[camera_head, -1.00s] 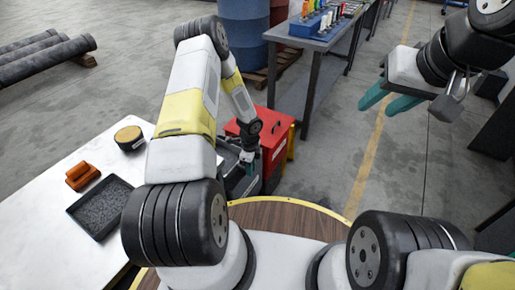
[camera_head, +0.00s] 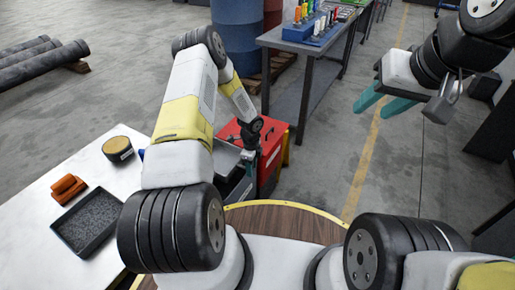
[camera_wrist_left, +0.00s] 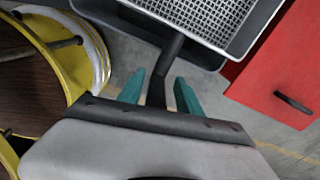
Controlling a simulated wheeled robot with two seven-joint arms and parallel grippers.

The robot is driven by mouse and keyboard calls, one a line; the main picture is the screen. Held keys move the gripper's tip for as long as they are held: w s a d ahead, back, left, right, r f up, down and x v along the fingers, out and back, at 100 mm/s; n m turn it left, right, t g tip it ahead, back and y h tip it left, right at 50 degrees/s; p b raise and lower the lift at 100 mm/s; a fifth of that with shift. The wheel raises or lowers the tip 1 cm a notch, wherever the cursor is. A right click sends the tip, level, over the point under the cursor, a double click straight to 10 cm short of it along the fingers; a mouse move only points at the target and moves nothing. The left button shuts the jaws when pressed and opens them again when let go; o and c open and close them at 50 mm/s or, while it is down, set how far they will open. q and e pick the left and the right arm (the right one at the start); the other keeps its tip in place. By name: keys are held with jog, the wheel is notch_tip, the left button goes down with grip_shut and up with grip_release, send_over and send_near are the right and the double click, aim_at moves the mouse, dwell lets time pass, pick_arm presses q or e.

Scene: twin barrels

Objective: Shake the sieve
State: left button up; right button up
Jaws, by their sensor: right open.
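The sieve (camera_wrist_left: 203,14), a light wire mesh in a grey frame with a dark handle (camera_wrist_left: 158,88), shows at the top of the left wrist view. In the head view the left gripper (camera_head: 249,158) is small and dark, beside the sieve's grey frame (camera_head: 226,153). A dark box (camera_head: 238,189) shows under the sieve. My right gripper (camera_head: 385,103) is open and empty, in the air at the upper right.
A white table (camera_head: 62,259) at the left holds a black tray of dark grains (camera_head: 88,222), an orange block (camera_head: 68,188) and a round yellow-topped container (camera_head: 118,149). A red cabinet (camera_head: 272,155) stands close beside the sieve.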

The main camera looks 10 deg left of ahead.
pick_arm(q)
notch_tip(320, 180, up, 8)
jog(key=shift+f, duration=0.1)
dwell(0.4)
